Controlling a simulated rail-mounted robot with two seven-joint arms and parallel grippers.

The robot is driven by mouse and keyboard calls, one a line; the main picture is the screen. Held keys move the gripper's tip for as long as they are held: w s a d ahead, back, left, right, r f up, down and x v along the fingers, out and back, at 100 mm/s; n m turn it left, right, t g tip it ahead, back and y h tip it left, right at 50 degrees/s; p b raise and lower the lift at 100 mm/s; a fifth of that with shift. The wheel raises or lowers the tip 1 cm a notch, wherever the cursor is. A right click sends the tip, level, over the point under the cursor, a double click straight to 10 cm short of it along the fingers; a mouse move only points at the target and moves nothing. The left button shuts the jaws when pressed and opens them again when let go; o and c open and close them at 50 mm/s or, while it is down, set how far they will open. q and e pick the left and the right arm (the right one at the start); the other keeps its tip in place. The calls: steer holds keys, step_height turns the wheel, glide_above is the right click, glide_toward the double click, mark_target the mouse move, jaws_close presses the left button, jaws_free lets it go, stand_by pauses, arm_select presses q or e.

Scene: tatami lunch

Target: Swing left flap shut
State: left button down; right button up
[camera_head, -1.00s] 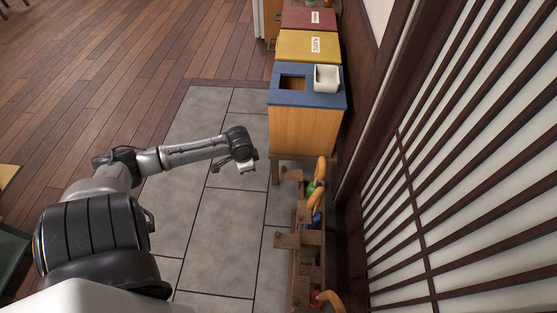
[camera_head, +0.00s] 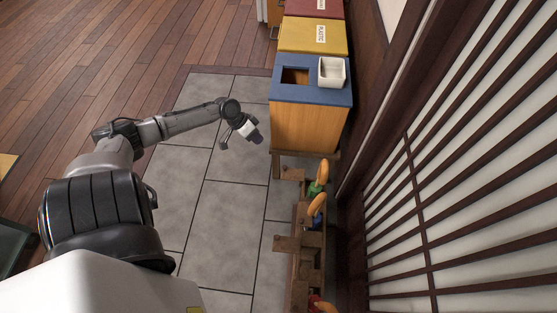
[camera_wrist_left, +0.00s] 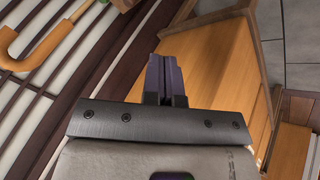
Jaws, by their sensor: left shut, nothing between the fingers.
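My left gripper (camera_head: 257,138) is just in front of the lower front of the blue-topped wooden bin cabinet (camera_head: 302,124) in the head view. In the left wrist view its dark fingers (camera_wrist_left: 163,76) are together and empty. My right gripper is not in view.
Yellow-topped (camera_head: 300,36) and red-topped (camera_head: 314,8) bins stand behind. A white container (camera_head: 332,73) sits on the blue top. A low wooden rack (camera_head: 294,243) holds umbrellas with orange handles (camera_head: 323,172). A shoji screen (camera_head: 470,190) lines the right. Grey floor tiles (camera_head: 222,220) are clear.

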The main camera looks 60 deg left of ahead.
arm_select(q)
steer(key=shift+w, duration=0.1)
steer(key=b, duration=0.6)
glide_toward(293, 173)
steer(key=a+f, duration=0.4)
steer(key=shift+w+d+f+b, duration=0.15)
steer(key=shift+d+b, duration=0.1)
steer(key=shift+d, duration=0.3)
steer(key=shift+w+d+r+b, duration=0.1)
steer(key=shift+w+d+b, duration=0.1)
steer(key=shift+d, duration=0.35)
